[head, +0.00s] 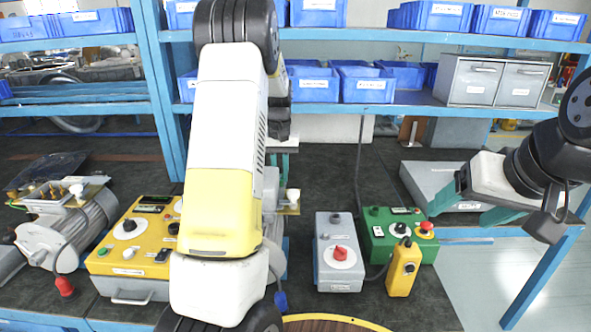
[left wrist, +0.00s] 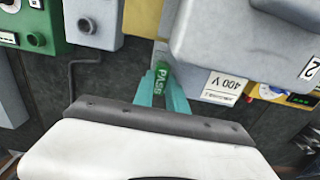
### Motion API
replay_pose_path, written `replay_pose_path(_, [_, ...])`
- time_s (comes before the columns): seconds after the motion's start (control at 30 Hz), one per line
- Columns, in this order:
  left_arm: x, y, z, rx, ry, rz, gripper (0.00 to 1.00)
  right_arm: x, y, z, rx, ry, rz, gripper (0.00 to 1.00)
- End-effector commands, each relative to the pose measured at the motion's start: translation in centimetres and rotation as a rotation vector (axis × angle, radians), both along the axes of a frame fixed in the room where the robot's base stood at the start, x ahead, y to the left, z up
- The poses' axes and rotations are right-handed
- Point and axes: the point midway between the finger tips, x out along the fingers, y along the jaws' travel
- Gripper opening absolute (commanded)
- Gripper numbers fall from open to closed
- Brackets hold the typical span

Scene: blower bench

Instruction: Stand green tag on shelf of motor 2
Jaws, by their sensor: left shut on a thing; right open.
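The green tag (left wrist: 161,78), lettered PASS, is between the teal fingertips of my left gripper (left wrist: 163,90) in the left wrist view. The gripper is shut on it. Motor 2 (left wrist: 245,45), a grey housing marked 2, is right beside the tag in that view. Whether the tag touches its shelf I cannot tell. In the head view my left arm covers most of this motor (head: 270,188); a tan ledge (head: 291,209) shows at its right. My left gripper (head: 285,146) shows only partly behind the arm. My right gripper (head: 470,205) is open and empty at the right.
Another motor (head: 60,232) and a yellow control box (head: 130,242) stand left. A grey switch box (head: 339,255), a green box (head: 385,222) and a yellow pendant (head: 403,268) stand right. Blue bins (head: 365,85) line the shelf behind.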

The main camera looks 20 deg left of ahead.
Motion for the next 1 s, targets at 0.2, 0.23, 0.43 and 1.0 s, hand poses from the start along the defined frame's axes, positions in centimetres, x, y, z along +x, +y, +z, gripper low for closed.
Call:
replay_pose_path(0.2, [0.0, 0.0, 0.0, 0.000, -0.001, 0.000, 0.00, 0.0, 0.0, 0.0, 0.000, 0.000, 0.000, 0.73])
replay_pose_path(0.23, [0.0, 0.0, -0.1, 0.000, -0.001, 0.000, 0.00, 0.0, 0.0, 0.0, 0.000, 0.000, 0.000, 0.73])
replay_pose_path(0.43, [0.0, 0.0, -0.2, -0.001, -0.001, 0.000, 0.39, 0.0, 0.0, 0.0, 0.000, 0.000, 0.000, 0.73])
replay_pose_path(1.0, [0.1, 0.0, 4.0, 0.000, -0.006, -0.001, 0.39, 0.0, 0.0, 0.0, 0.000, 0.000, 0.000, 0.73])
